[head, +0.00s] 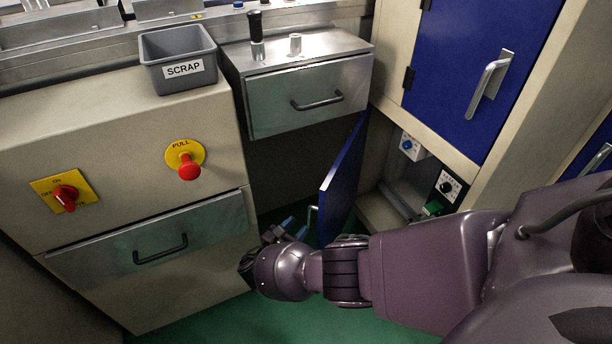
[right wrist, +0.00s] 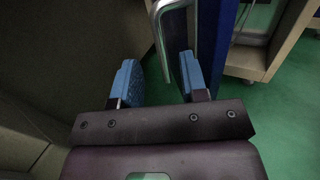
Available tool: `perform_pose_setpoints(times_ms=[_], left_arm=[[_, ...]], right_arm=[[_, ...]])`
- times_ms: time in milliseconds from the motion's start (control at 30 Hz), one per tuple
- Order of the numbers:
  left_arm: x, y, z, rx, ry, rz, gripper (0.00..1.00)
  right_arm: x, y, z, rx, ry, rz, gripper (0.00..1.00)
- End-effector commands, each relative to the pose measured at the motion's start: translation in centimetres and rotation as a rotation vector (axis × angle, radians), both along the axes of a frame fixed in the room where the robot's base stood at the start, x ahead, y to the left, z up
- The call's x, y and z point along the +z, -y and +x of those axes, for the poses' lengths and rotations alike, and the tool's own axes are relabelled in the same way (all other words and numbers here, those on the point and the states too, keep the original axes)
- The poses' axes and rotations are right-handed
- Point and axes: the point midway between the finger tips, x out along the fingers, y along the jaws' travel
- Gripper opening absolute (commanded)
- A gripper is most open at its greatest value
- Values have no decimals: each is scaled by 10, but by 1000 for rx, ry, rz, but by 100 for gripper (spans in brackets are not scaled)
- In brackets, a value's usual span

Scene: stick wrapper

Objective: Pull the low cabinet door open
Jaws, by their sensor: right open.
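The low blue cabinet door (head: 343,180) stands swung wide open, seen nearly edge-on in the head view. It also shows as a blue panel in the right wrist view (right wrist: 212,40). Its bent metal handle (head: 312,214) is on the side facing my right gripper (head: 286,227). In the right wrist view the gripper (right wrist: 158,78) is open, with blue fingertips apart. The handle (right wrist: 160,42) reaches between the fingers, nearer the right one. Whether it touches a finger I cannot tell. My left gripper is not in view.
The opened cabinet shows a dial panel (head: 447,187) and a green button (head: 432,208). A closed upper blue door (head: 470,70) is above. A grey drawer (head: 310,97) overhangs the door's left. Red emergency knob (head: 188,168) and scrap bin (head: 180,62) are left. Green floor (head: 215,315) is clear.

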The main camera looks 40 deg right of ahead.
Motion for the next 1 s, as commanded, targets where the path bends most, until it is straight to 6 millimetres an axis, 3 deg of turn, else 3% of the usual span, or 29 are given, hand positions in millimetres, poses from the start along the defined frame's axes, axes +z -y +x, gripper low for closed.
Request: perform_pose_setpoints(times_ms=[100,300,667,900,1000], left_arm=[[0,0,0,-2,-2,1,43],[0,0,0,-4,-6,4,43],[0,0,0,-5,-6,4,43],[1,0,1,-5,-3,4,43],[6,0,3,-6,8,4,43]], right_arm=[[1,-20,-4,1,0,2,40],[0,-39,-9,-1,-1,1,40],[0,-43,-10,-1,-1,0,40],[-3,-42,-11,4,3,16,3],[-13,-40,-16,27,29,100,0]])
